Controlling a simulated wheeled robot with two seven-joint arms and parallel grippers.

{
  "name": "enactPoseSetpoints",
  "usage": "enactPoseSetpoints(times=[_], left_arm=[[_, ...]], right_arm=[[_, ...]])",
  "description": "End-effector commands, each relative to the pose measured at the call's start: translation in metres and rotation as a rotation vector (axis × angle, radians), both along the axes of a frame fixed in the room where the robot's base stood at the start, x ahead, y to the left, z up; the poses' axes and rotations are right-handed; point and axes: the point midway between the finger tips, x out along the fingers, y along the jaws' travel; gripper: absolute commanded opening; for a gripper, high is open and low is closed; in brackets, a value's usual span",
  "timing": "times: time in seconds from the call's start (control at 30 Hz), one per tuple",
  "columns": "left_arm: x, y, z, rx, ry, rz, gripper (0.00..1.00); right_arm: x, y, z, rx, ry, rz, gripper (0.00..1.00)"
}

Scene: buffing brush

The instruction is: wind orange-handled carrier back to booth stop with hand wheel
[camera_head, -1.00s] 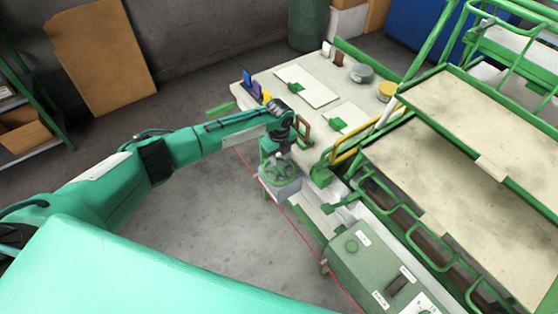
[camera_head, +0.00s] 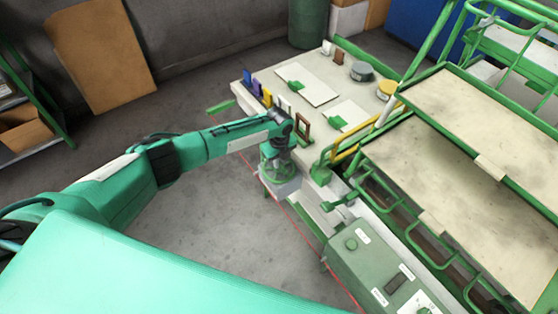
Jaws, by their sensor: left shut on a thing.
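The green hand wheel (camera_head: 277,172) lies flat on top of a small grey box (camera_head: 287,189) at the near left corner of the bench. My left gripper (camera_head: 272,154) is over the far side of the wheel, shut on it. The wrist hides its fingertips and part of the wheel, so I cannot tell whether it grips the rim or a knob. A yellow-orange bar (camera_head: 345,154) slopes along the bench just right of the wheel. I cannot tell whether it is the carrier's handle. My right gripper is out of view.
The white bench (camera_head: 313,72) holds several coloured upright cards, flat panels with green clips, a grey tin (camera_head: 361,72) and a yellow tin (camera_head: 386,89). A green control box (camera_head: 356,248) stands at the near right. Green-railed racks fill the right. Floor is clear below the wheel.

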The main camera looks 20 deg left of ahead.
Motion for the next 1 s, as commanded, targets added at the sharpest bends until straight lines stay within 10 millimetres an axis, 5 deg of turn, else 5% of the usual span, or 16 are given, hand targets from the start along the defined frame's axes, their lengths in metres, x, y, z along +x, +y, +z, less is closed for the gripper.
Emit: enactPoseSetpoints(times=[0.37,1.0], left_arm=[[-0.001,0.000,0.001,-0.002,0.001,0.125,0.00],[-0.001,0.000,0.002,0.000,0.003,0.709,0.00]], right_arm=[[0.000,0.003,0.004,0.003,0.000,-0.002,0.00],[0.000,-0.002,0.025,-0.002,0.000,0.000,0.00]])
